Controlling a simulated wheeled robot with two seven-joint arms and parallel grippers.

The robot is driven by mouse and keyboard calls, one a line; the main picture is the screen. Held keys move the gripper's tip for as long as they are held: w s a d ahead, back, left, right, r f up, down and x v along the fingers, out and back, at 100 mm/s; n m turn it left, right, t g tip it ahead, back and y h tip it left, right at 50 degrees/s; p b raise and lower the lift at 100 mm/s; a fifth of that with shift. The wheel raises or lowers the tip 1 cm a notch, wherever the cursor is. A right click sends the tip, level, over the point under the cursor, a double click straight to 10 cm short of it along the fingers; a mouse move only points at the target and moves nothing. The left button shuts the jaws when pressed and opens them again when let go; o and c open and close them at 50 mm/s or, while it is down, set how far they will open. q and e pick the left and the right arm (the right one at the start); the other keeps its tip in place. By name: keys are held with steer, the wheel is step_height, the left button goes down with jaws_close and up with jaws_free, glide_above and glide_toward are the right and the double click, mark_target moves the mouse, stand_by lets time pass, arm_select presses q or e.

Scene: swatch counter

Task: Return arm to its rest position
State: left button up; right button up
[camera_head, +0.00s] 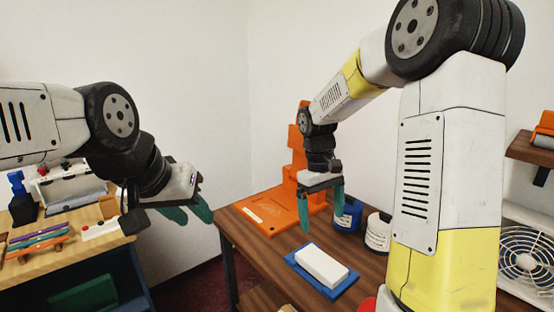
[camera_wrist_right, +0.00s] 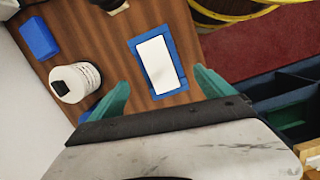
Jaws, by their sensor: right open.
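My right gripper (camera_head: 322,205) hangs over the brown table with its green fingers apart, above and behind a white block. Its fingers (camera_wrist_right: 158,90) also show spread and empty in the right wrist view. The white block (camera_head: 322,265) lies on a blue tray (camera_head: 341,290) on the table; the block (camera_wrist_right: 156,64) also shows between and beyond the fingers in the wrist view. My left gripper (camera_head: 192,208) is at the left, in the air by the light wooden counter, with its green fingers apart and nothing seen between them.
The brown table (camera_head: 262,243) bears an orange stand (camera_head: 273,212), a blue container (camera_head: 347,215) and a white container (camera_head: 378,232). The wooden counter (camera_head: 88,243) at left holds a rack of coloured sticks (camera_head: 38,240). A white fan (camera_head: 525,262) stands at far right. A gap separates counter and table.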

steer(key=s+r+m+t+y, duration=0.1)
steer(key=s+r+m+t, duration=0.1)
steer(key=s+r, duration=0.4)
steer(key=s+r+m+t+y, duration=0.2)
steer(key=s+r+t, duration=0.3)
steer(key=s, duration=0.5)
steer(key=shift+s+d+r+m+t, duration=0.3)
steer(key=shift+s+d+r+m, duration=0.15)
steer(key=shift+r+m, duration=0.15)
